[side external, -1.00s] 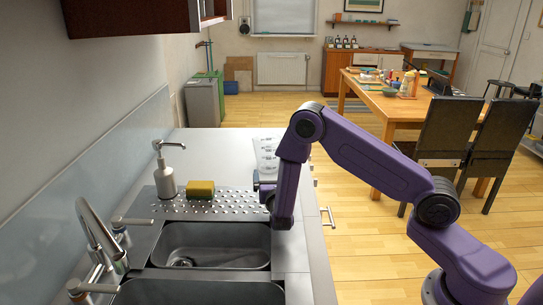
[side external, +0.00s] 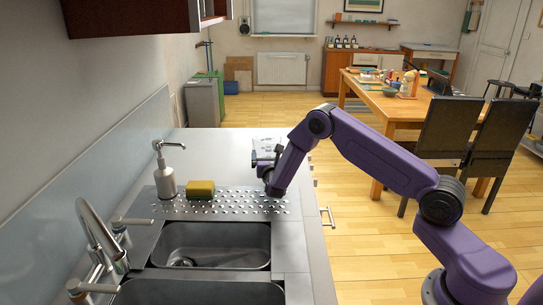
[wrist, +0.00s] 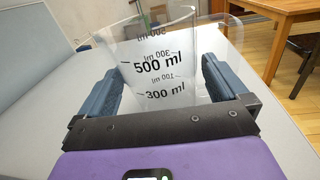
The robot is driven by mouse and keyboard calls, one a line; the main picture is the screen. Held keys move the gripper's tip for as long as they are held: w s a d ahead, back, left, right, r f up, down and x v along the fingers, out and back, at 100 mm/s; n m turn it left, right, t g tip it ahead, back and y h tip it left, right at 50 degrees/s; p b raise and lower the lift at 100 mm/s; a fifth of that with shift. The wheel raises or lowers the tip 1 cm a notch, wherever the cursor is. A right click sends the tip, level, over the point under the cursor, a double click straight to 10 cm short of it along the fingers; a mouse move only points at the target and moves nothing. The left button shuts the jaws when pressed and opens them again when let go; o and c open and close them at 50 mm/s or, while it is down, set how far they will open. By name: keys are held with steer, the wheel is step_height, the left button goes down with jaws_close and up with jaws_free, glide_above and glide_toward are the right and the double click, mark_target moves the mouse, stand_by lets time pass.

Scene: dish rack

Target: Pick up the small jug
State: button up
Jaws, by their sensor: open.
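A clear measuring jug (wrist: 165,70) with black marks such as "500 ml" and "300 ml" fills the middle of the wrist view. In the side view a clear object, seemingly this jug (side external: 267,144), stands on the counter beyond the drainboard, partly hidden by my gripper. My gripper (wrist: 160,80) is open, with one blue-grey finger on each side of the jug. The left finger is close to the jug wall; I cannot tell whether it touches. In the side view my gripper (side external: 264,160) is low over the counter at the jug.
A yellow sponge (side external: 200,189) and a soap dispenser (side external: 166,175) stand on the drainboard (side external: 225,203), left of my arm. The sink basin (side external: 215,245) and tap (side external: 98,235) are nearer the camera. The counter (side external: 215,150) left of the jug is clear.

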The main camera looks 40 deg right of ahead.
steer(key=shift+x, duration=1.9)
steer(key=c, duration=0.8)
steer(key=shift+o, duration=0.2)
steer(key=shift+r, duration=0.15)
